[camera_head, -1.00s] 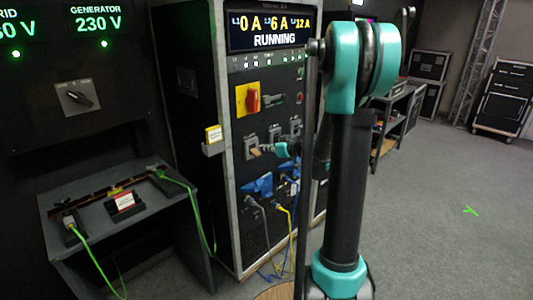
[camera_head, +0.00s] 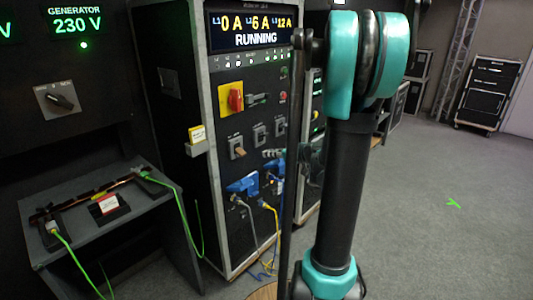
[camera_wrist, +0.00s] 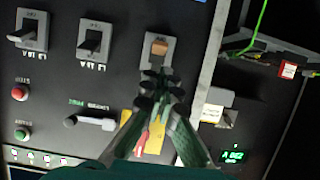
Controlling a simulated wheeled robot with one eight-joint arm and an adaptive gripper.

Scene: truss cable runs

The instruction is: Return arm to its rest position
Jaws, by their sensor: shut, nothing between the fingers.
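My gripper (camera_wrist: 158,75) is shut and empty in the wrist view, its fingers together in front of the dark panel. Its tips overlap the lower edge of the breaker with the tan handle (camera_wrist: 159,47); the exact gap in depth cannot be told. In the head view my arm (camera_head: 345,180) stands tall in the middle and hides part of the panel.
The power cabinet (camera_head: 222,222) reads RUNNING and has a red rotary switch (camera_head: 235,98), more breakers and blue plugs (camera_head: 243,184). A grey table (camera_head: 150,222) with a green cable stands left. Open floor (camera_head: 440,240) lies right, with a flight case (camera_head: 488,95) at the back.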

